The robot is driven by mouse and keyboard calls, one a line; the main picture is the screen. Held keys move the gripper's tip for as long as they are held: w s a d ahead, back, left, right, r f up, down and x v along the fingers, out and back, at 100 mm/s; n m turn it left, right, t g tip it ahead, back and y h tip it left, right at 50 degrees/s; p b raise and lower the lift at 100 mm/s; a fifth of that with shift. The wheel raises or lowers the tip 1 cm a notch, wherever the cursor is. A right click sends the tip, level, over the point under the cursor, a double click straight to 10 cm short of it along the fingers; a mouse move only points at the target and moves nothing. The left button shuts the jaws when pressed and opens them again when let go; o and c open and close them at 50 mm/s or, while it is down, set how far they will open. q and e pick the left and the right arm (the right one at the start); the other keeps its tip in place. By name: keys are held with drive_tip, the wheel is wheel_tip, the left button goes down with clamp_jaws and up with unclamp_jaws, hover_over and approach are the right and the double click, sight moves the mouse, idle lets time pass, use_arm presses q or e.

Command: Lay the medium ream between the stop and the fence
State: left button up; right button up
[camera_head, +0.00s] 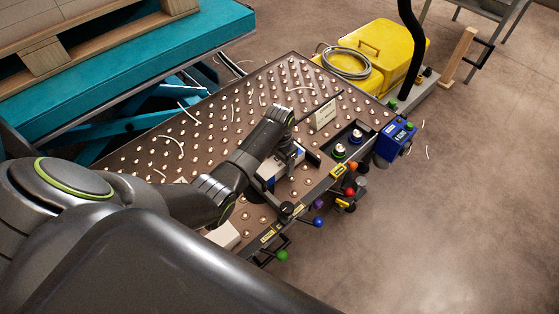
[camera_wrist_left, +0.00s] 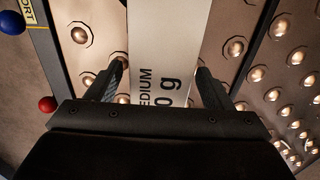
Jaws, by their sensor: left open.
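The medium ream (camera_wrist_left: 172,35) is a white block with "MEDIUM" printed on it, seen in the left wrist view. It lies on the ball-studded table, between the two fingers of my left gripper (camera_wrist_left: 158,84). The fingers stand apart, with gaps visible beside the ream. In the head view my left gripper (camera_head: 290,172) is low over the table's near right part, and the blue-and-white ream (camera_head: 270,168) is partly hidden under it. A dark bar (camera_wrist_left: 252,45) runs right of the ream in the wrist view; I cannot tell whether it is stop or fence. My right gripper is not seen.
The ball table (camera_head: 235,120) has free room at its far left, with pale strips scattered on it. A pale sign (camera_head: 322,114) stands beyond the gripper. Coloured knobs (camera_head: 318,222) line the near edge. A blue box (camera_head: 395,138) sits at the right corner. A white block (camera_head: 223,236) lies near my arm.

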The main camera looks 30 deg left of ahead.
use_arm(q)
drive_tip(key=shift+r, duration=0.35)
wheel_tip(320, 180, up, 10)
drive_tip(key=p, duration=0.4)
drive_tip(key=shift+f, duration=0.1)
drive_tip(key=shift+r, duration=0.85)
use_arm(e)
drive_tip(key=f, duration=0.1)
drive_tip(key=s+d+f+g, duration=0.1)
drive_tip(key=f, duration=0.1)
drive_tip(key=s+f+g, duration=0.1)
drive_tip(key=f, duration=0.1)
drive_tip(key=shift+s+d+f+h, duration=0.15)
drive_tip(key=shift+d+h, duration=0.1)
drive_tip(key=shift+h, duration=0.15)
use_arm(q)
drive_tip(key=shift+f, duration=0.1)
